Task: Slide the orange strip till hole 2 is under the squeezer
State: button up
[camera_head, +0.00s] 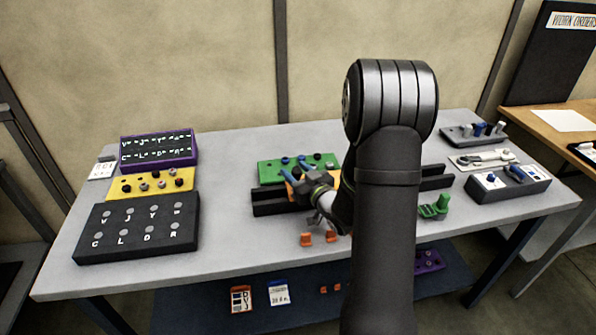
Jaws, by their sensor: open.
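Part of an orange strip (297,187) shows in the dark jig (268,202) at the middle of the table; my arm covers much of its right part. Its holes are too small or hidden to tell apart. A blue-handled tool (285,174), perhaps the squeezer, shows at the strip's left end; I cannot tell which hole is under it. My gripper (314,219) is open, at the front side of the jig beside the strip. I cannot tell whether it touches anything.
Two small orange pieces (306,239) lie in front of the jig. A green block with fittings (271,171) stands behind it, a green clamp-like part (435,207) to the right. A black lettered box (140,248) and yellow tray (118,194) stand left. The front left table is clear.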

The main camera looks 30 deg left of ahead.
jog(key=shift+r, duration=0.1)
notch_tip(320, 180, up, 4)
jog(key=shift+r, duration=0.15)
jog(key=w+d+r, duration=0.2)
jog(key=d+r, duration=0.4)
jog(key=d, duration=0.5)
jog(key=shift+w+d+r, duration=0.2)
jog(key=shift+r, duration=0.05)
jog(key=a+f, duration=0.2)
jog(key=a, duration=0.1)
jog(key=s+a+f, duration=0.1)
jog(key=a+f, duration=0.1)
jog(key=a, duration=0.1)
jog(key=s+a+f, duration=0.1)
jog(key=a+f, duration=0.1)
jog(key=a, duration=0.2)
jog(key=shift+s+f, duration=0.1)
jog(key=f, duration=0.1)
jog(key=a+f, duration=0.1)
jog(key=f, duration=0.1)
jog(key=shift+s+a, duration=0.1)
jog(key=shift+a, duration=0.1)
jog(key=shift+f, duration=0.9)
